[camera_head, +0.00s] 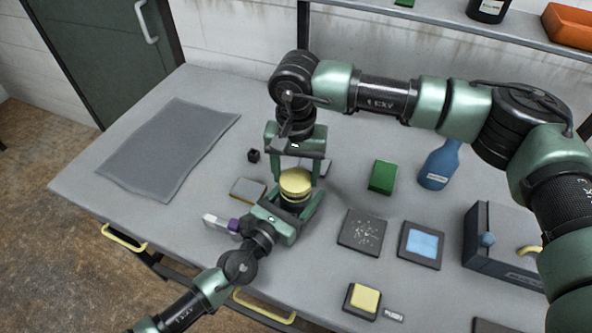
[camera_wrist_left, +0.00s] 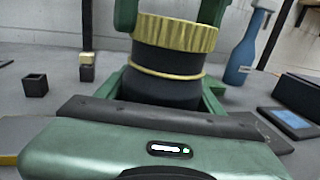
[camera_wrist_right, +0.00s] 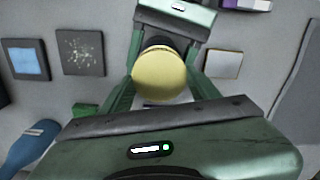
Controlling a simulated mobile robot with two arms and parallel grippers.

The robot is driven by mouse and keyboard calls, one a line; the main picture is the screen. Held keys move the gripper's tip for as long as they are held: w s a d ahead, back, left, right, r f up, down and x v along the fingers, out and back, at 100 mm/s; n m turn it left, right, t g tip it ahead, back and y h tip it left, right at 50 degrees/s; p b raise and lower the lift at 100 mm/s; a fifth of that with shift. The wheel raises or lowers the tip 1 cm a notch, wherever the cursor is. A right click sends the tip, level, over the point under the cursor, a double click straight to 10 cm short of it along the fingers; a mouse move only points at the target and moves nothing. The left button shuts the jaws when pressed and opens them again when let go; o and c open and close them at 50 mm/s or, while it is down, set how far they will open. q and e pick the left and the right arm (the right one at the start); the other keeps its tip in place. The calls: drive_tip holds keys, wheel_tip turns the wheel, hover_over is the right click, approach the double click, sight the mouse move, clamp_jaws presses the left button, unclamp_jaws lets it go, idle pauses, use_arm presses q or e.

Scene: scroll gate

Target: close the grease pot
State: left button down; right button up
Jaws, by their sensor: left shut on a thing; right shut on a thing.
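The grease pot (camera_head: 294,205) stands upright on the table, with a black body (camera_wrist_left: 160,86) and a thin yellow ring around it. Black shows between lid and ring; I cannot tell whether the lid is fully seated. My left gripper (camera_head: 300,208) is shut on the pot body low down, from the front. My right gripper (camera_head: 297,178) comes from above and behind, its fingers shut on the lid's sides.
A blue bottle (camera_head: 439,166) and green block (camera_head: 383,176) stand right of the pot. A dark speckled plate (camera_head: 361,232), a blue-screened pad (camera_head: 421,245) and a grey machine (camera_head: 500,245) lie farther right.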

drive_tip(key=shift+f, duration=0.55)
idle(0.4)
